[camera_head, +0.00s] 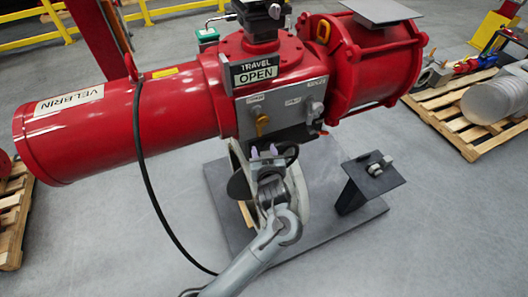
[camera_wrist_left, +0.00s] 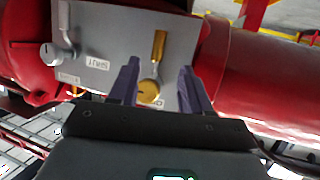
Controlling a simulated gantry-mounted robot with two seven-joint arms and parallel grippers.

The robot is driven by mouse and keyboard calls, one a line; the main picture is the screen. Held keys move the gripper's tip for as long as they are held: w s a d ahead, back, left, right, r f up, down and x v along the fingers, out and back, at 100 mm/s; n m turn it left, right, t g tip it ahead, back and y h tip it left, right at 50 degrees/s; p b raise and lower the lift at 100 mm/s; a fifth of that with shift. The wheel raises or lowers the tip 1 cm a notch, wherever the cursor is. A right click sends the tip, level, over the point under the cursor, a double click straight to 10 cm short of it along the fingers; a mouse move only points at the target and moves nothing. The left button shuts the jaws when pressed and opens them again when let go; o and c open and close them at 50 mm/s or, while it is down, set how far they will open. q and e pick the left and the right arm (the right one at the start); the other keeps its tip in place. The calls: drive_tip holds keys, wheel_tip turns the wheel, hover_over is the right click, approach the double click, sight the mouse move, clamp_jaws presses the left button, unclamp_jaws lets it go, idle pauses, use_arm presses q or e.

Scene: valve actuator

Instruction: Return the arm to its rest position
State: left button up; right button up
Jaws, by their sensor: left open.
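My left gripper (camera_head: 264,151) is in front of and just below the grey panel (camera_head: 279,112) on the red valve actuator (camera_head: 180,105). In the left wrist view its two lavender fingers (camera_wrist_left: 160,82) are apart with nothing held between them. A brass lever (camera_head: 262,124) is on the panel; in the left wrist view the brass lever (camera_wrist_left: 158,48) shows between and beyond the fingertips, with a round hub (camera_wrist_left: 149,92). A silver lever (camera_wrist_left: 65,30) sits on the same panel to the left in that view. My right gripper is not seen.
A black cable (camera_head: 143,165) hangs from the actuator, left of my arm. A dark plate stand (camera_head: 373,175) is at right on the dark base plate (camera_head: 330,222). Pallets (camera_head: 470,130) stand at the far right. Open floor (camera_head: 100,240) lies lower left.

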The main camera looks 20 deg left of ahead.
use_arm(q)
drive_tip(key=s+a+f+m+g+h+p, duration=0.1)
drive_tip(key=s+f+m+g+h+p, duration=0.1)
drive_tip(key=s, duration=1.5)
drive_tip(key=s+a+f+m+g+h+p, duration=0.2)
drive_tip(key=s+f+m+g+h, duration=0.3)
drive_tip(key=s, duration=1.2)
drive_tip(key=shift+s+a+m+g+p, duration=0.2)
drive_tip(key=shift+m+g+p, duration=0.25)
drive_tip(key=shift+g, duration=0.35)
